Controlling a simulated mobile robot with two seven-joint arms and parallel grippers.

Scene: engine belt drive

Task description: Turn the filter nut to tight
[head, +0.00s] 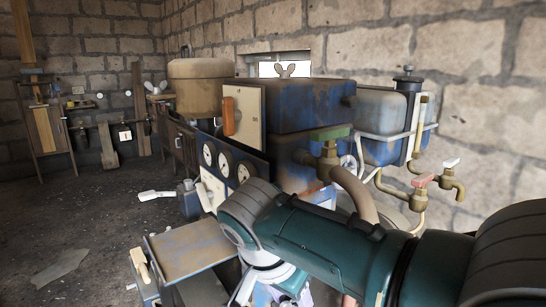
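I cannot pick out the filter nut for certain in the head view; my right arm covers part of the machine. The rusty blue engine block (300,105) stands in the middle, with a blue tank (380,125) behind it at the right. My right arm comes in from the lower right across the front of the machine and bends down at its white wrist. My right gripper (268,288) is at the bottom edge, partly cut off, and its fingers do not show clearly. My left gripper is not in view.
A panel with an orange lever (229,117) and round gauges (224,163) faces left. The floor (75,225) at left is mostly clear.

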